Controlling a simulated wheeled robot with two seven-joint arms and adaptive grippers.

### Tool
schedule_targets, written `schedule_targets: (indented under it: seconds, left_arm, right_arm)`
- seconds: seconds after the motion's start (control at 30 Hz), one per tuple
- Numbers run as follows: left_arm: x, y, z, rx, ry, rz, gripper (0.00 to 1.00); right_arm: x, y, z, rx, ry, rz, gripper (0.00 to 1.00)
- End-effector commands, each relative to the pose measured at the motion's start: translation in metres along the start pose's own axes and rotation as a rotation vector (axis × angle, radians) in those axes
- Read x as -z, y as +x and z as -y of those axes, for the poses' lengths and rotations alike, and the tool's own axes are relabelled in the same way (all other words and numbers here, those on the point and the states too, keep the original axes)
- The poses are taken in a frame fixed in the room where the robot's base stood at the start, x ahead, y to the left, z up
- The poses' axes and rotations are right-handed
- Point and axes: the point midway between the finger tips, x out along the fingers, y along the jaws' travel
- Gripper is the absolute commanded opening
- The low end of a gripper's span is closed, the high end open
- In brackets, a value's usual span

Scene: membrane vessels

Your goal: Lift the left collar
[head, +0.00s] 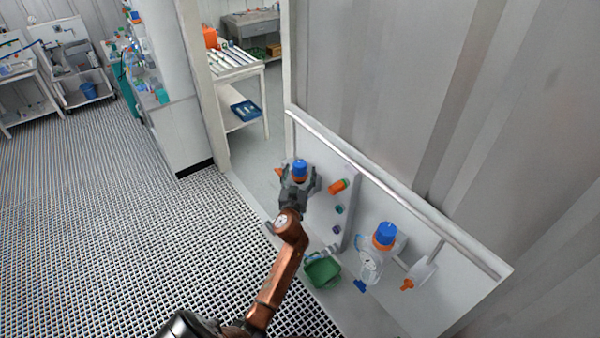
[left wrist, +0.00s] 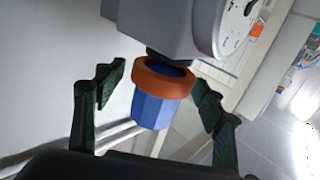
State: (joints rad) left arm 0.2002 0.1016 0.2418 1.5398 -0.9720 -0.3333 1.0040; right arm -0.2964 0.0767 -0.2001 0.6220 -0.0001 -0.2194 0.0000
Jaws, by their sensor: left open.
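The left vessel's orange collar (left wrist: 162,78) is a ring around the top of a blue ribbed cap (left wrist: 153,107) in the left wrist view. The blue cap also shows in the head view (head: 300,167), where my gripper hides most of the vessel below. My left gripper (left wrist: 160,95) is open, with one dark finger on each side of the collar and cap. Gaps show between the fingers and the collar. In the head view my left gripper (head: 297,186) is at the left end of the wall panel. My right gripper is not in view.
A second clear vessel (head: 370,266) with a blue cap (head: 386,233) and orange collar stands to the right. Orange, green and purple fittings stick out of the panel between. A metal rail (head: 385,190) runs above the shelf.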

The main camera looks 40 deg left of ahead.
Motion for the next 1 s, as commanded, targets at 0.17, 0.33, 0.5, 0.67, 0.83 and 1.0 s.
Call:
schedule_targets:
  seconds: [0.17, 0.33, 0.5, 0.67, 0.83, 1.0]
  left_arm:
    - [-0.002, -0.009, 0.0, 0.0, -0.001, 0.002, 0.64]
    - [-0.002, -0.039, 0.001, 0.001, -0.003, 0.003, 0.64]
    - [-0.002, -0.075, 0.0, 0.0, -0.004, 0.003, 0.64]
    - [-0.002, -0.102, 0.0, 0.0, -0.002, 0.003, 0.64]
    - [0.0, -0.117, 0.0, 0.0, -0.001, 0.0, 0.64]
    - [0.0, -0.12, 0.0, 0.0, 0.0, 0.0, 0.64]
  right_arm:
    - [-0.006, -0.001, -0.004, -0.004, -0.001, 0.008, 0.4]
    - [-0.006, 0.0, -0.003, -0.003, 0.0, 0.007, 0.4]
    - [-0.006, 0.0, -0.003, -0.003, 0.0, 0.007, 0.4]
    - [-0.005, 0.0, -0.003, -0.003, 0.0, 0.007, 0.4]
    - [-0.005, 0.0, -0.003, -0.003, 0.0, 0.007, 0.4]
    - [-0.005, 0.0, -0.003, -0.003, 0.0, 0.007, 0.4]
